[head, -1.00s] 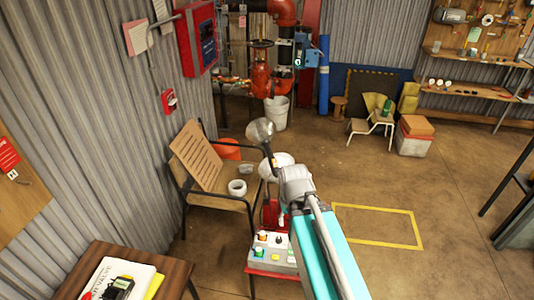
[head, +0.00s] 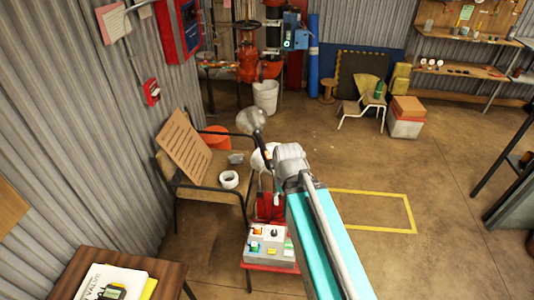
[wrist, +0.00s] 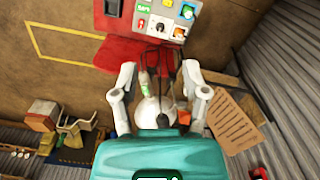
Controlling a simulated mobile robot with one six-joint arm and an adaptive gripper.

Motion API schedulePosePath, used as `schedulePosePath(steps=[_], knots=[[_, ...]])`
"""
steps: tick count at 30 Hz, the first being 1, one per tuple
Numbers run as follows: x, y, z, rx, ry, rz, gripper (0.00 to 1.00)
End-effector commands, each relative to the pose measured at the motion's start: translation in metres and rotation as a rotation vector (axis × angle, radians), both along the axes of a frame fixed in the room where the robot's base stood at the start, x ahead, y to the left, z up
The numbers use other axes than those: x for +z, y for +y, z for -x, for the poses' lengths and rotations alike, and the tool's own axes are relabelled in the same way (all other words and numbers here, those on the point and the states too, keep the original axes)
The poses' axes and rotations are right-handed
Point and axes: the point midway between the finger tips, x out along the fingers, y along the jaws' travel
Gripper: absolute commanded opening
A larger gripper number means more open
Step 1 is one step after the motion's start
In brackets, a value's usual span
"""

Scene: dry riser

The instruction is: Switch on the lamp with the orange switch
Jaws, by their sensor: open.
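A grey control box (head: 268,256) sits on a small red stand in the head view, below and left of my arm. An orange switch (head: 257,230) is at its upper left, beside a black knob. The box (wrist: 165,18) also shows at the top of the wrist view, beyond my fingers. My gripper (wrist: 158,72) is open, its fingers apart and pointing towards the box. In the head view my gripper (head: 288,162) appears beyond the box, its fingertips hidden. I cannot tell whether any lamp is lit.
A wooden chair (head: 183,150) with a white roll stands left of my gripper. A wooden table (head: 150,265) holds papers and a small device at the lower left. A white bucket (head: 265,98) and red pipework stand behind. The floor inside the yellow outline is clear.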

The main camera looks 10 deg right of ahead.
Motion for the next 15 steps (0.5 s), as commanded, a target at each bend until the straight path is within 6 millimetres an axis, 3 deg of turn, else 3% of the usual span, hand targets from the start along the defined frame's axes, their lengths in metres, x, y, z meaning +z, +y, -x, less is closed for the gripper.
schedulePosePath(steps=[5, 8, 15], knots=[[0.004, 0.000, -0.013, 0.004, -0.018, -0.002, 0.66], [0.010, 0.000, -0.035, 0.012, -0.050, -0.005, 0.66], [0.035, -0.004, -0.126, 0.037, -0.192, -0.015, 0.66]])
